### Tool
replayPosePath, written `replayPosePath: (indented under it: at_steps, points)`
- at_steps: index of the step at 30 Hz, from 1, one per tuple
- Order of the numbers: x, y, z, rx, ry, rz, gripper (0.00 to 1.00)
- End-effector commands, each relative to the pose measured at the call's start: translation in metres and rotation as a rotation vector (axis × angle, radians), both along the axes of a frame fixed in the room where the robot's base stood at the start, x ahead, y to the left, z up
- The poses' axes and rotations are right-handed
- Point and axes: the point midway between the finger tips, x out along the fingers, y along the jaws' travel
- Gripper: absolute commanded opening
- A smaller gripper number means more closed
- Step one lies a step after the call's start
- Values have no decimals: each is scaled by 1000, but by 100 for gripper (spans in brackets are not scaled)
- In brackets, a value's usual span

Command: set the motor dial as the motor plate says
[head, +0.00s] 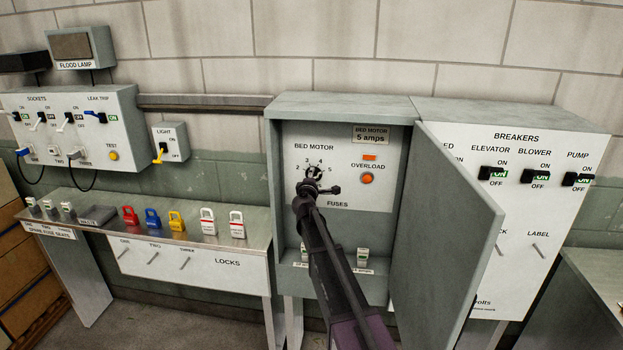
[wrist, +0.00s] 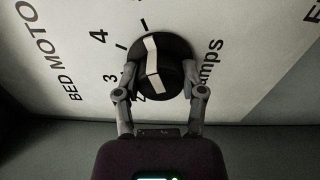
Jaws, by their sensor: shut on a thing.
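The bed motor dial (head: 313,173) is a black round knob on the white panel inside the open cabinet, partly hidden by my gripper (head: 317,188). In the wrist view my gripper (wrist: 159,84) has one finger on each side of the dial (wrist: 172,82) and is shut on it. A white strip marks the knob; its upper end lies by a tick beyond the 4, whose number is out of view. The 2, 3 and 4 show beside the dial. The motor plate (head: 370,134) above right of the dial reads "BED MOTOR 5 amps".
The cabinet door (head: 448,235) stands open to the right of my arm. An orange overload button (head: 367,179) is right of the dial. Fuses (head: 363,257) sit on the cabinet floor below. A locks bench (head: 190,262) stands left, breakers (head: 535,176) right.

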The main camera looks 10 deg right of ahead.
Motion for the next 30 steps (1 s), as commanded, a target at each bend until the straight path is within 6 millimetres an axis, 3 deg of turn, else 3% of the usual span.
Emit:
replayPosePath:
  at_steps: [11, 12, 15, 30]
  points:
    - [5, 1, 1, 4, -3, 4, 5]
    - [5, 1, 1, 4, -3, 4, 58]
    - [5, 0, 1, 5, -3, 4, 87]
    - [-1, 0, 0, 6, -2, 0, 87]
